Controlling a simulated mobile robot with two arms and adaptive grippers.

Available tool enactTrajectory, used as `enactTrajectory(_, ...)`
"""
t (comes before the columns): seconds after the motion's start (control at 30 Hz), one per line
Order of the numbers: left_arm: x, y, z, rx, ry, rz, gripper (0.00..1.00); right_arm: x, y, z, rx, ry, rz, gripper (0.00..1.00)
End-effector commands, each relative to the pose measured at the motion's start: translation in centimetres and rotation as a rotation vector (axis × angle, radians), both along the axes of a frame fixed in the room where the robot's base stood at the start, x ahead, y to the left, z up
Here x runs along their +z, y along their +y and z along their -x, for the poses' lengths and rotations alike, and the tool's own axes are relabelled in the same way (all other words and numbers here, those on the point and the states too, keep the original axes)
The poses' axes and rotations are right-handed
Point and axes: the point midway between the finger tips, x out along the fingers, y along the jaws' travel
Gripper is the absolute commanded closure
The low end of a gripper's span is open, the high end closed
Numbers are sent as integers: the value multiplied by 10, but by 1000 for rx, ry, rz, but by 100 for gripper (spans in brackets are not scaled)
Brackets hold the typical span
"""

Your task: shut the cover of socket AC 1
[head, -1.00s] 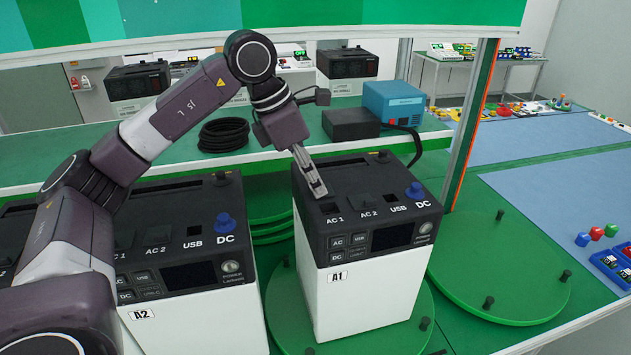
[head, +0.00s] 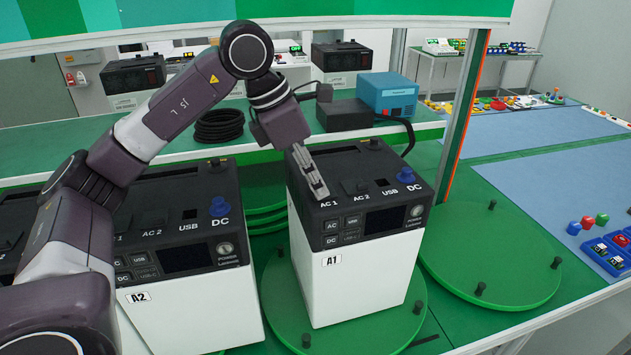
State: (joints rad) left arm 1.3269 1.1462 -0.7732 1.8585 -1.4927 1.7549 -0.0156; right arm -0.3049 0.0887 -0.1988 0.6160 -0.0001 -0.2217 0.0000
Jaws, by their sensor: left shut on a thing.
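The power unit labelled A1 (head: 345,280) is a white box with a black top, standing on a green round turntable (head: 285,325). My left gripper (head: 318,189) reaches down onto its top at socket AC 1, just behind the printed AC 1 label (head: 328,204). Its fingers are shut on what appears to be the AC 1 cover, which they hide, so I cannot tell the cover's angle. The AC 2 cover (head: 356,186) beside it lies flat. The USB socket and a blue DC knob (head: 406,175) are further right. My right gripper is not in view.
A second unit, A2 (head: 195,305), stands close on the left, under my left arm. An empty green turntable (head: 490,262) is on the right. Behind, a shelf holds a coiled black cable (head: 218,126), a black box (head: 345,115) and a blue device (head: 389,95).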

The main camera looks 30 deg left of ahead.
Motion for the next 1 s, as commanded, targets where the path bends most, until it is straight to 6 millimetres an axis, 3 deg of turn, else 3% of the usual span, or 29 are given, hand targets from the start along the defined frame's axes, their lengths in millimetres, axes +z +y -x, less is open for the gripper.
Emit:
enactTrajectory(0.2,-2,0,0,-3,3,-1,77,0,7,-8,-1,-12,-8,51)
enactTrajectory(0.57,5,2,1,2,0,-2,77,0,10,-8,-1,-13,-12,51)
enactTrajectory(1.0,89,23,27,-1,-2,-3,77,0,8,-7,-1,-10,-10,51)
